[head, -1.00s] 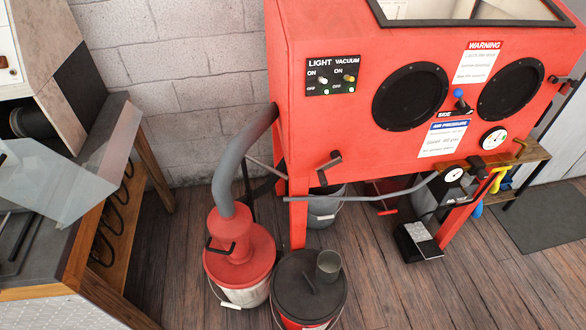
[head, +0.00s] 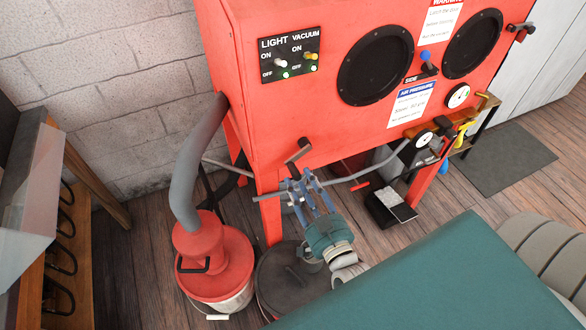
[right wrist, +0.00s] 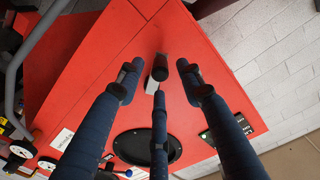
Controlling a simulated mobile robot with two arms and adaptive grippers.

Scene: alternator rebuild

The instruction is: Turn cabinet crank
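The red cabinet (head: 240,130) stands at the centre of the head view. Its crank (head: 298,152), a bent arm with a dark handle, sticks out of the lower left front. My right gripper (head: 301,181), with blue fingers, is just below and in front of the crank in the head view. In the right wrist view, its fingers are spread open, and the dark crank handle (right wrist: 160,67) shows between the fingertips. I see no contact; the remaining gap is hard to judge. My left gripper is not in view.
A red vacuum bucket (head: 215,262) with a grey hose (head: 196,160) stands left of a dark-lidded bucket (head: 275,285). A grey pipe (head: 370,172) runs near the crank. A foot pedal (head: 390,207) is on the floor. A workbench (head: 25,200) is at the left.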

